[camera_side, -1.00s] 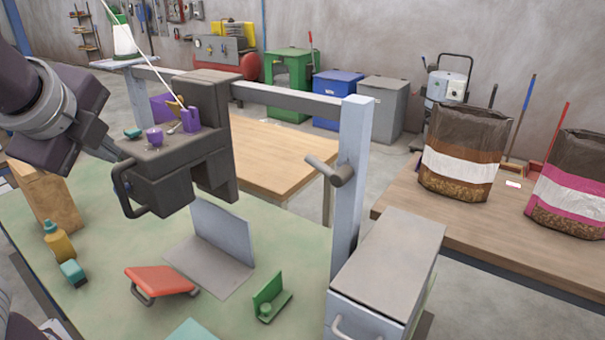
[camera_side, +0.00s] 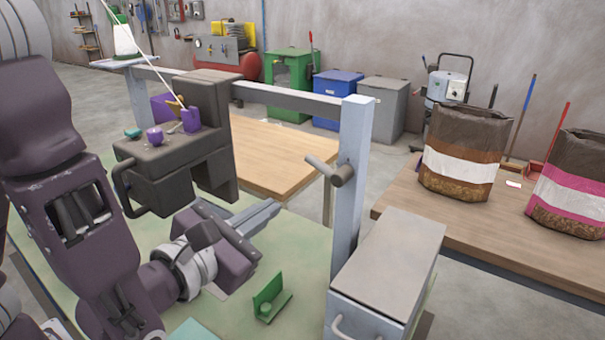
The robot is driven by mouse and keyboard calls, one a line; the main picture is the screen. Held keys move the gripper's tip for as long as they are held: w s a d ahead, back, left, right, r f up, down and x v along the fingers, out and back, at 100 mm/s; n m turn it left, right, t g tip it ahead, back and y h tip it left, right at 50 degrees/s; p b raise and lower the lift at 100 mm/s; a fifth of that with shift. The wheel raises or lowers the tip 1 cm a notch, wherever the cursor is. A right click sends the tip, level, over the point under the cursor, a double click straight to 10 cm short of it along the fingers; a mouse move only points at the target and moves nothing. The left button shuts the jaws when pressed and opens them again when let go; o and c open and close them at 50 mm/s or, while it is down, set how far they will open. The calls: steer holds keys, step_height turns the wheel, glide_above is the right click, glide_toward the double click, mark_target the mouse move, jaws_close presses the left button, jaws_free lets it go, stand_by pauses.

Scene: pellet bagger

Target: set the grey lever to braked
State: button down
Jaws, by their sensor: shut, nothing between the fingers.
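The grey lever (camera_side: 320,166) is a short round bar on a round hub, fixed to the pale upright post (camera_side: 352,200) right of centre. Its free end points left and slightly up. No markings for its settings can be made out. My gripper (camera_side: 275,208) is low over the green bench, left of the post and below the lever, fingers pointing right. Its fingers are shut and empty, and in the picture they are apart from the lever.
A dark machine block (camera_side: 170,165) with a loop handle stands behind my gripper, purple items on top. A grey drawer cabinet (camera_side: 385,262) stands right of the post. A small green bracket (camera_side: 270,297) lies on the bench. Filled bags (camera_side: 460,160) stand on the right table.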

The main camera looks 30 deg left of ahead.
mark_target(327, 166)
steer(key=w+r, duration=0.2)
steer(key=w, duration=0.7)
steer(key=shift+d+r, duration=0.2)
steer(key=shift+d, duration=0.2)
